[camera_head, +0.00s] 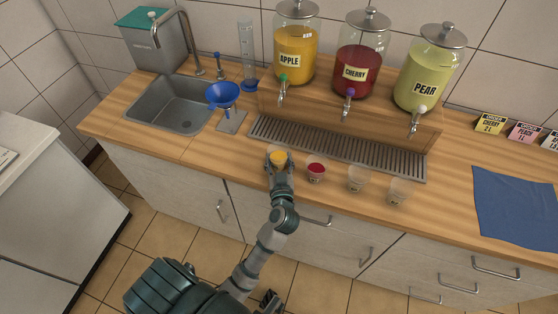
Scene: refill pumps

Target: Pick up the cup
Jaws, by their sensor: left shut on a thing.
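A small clear cup with yellow-orange liquid (279,157) stands at the front of the wooden counter, left of the other cups. My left gripper (279,163) reaches up to it from below and is shut around it. The fingers hide the lower part of the cup, and I cannot tell whether it touches the counter. A cup with red liquid (316,170) stands just to the right. Two clear cups (356,179) (398,191) stand further right and look empty. A dark part at the bottom edge looks like my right gripper (269,302); its jaws are unclear.
Apple (294,48), cherry (358,58) and pear (428,73) dispensers stand behind the slotted drip tray (335,148). A blue funnel (223,95) and sink (180,104) are left. A blue cloth (516,208) and label cards (490,123) are right.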

